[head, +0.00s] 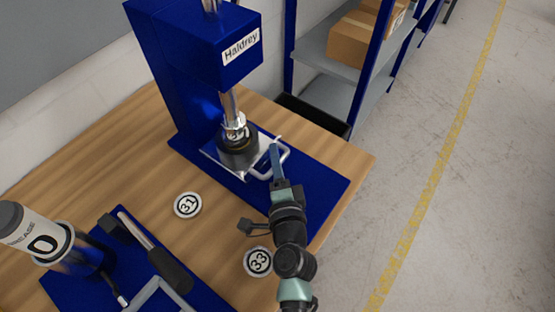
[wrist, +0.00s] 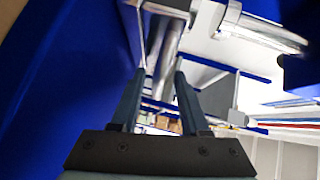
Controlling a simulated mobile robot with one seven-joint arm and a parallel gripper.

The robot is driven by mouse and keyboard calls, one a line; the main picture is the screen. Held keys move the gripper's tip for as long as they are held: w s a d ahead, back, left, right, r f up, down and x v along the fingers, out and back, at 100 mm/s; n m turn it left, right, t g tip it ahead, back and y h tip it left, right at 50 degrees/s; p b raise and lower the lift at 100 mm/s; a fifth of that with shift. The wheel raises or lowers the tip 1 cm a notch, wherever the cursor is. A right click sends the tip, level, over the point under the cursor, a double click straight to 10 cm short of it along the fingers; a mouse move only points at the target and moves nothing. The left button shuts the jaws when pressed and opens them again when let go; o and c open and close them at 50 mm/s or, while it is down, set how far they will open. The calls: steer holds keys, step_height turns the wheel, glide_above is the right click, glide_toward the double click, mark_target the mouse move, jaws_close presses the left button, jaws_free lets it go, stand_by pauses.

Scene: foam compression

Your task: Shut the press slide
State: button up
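The blue press (head: 184,75), labelled Haldrey, stands on a blue base at the back of the wooden table. Its silver slide (head: 212,158) lies low at the front, under a dark round piece (head: 238,150) below the shiny ram (head: 229,103). A pale loop handle (head: 287,156) sticks out from the slide's right side. My gripper (head: 276,145) is at this handle; I cannot tell whether it touches. In the wrist view my gripper (wrist: 160,73) has its two fingers apart, with metal bars showing between and beyond them. Which bar is the handle is unclear.
Round discs marked 31 (head: 187,205) and 33 (head: 258,262) lie on the table (head: 125,165). A shelf with boxes (head: 352,42) stands behind; the right floor is clear.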

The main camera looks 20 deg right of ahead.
steer(key=shift+s, duration=0.5)
steer(key=s+b, duration=0.1)
steer(key=s, duration=0.2)
steer(key=s+a+r+b, duration=0.1)
steer(key=s, duration=0.3)
steer(key=s+b, duration=0.1)
steer(key=s, duration=0.2)
steer(key=shift+s+a+r, duration=0.2)
steer(key=shift+s+a, duration=0.05)
steer(key=shift+s, duration=0.1)
steer(key=shift+s+r, duration=0.2)
steer(key=shift+s, duration=0.35)
